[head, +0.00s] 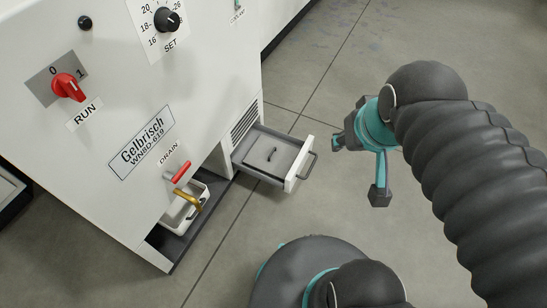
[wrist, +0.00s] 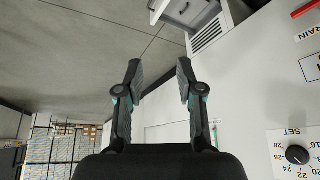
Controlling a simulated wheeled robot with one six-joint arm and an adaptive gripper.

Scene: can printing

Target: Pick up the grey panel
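The grey panel (head: 262,160) lies in the open drawer (head: 297,165) at the machine's lower right, with a small dark handle on top. In the wrist view, part of the drawer (wrist: 158,10) and a grey surface within it show at the top edge, cut off by the frame. My gripper (head: 358,169) is right of the drawer in the head view, apart from it. Its two fingers are spread with nothing between them; this also shows in the wrist view (wrist: 158,68).
The white machine (head: 105,130) fills the left, with a red RUN switch (head: 68,87) and a SET dial (head: 166,20). A red drain lever (head: 181,172) sits above a brass tap (head: 188,200) and a white container (head: 177,219). Open floor (head: 330,215) lies right of the drawer.

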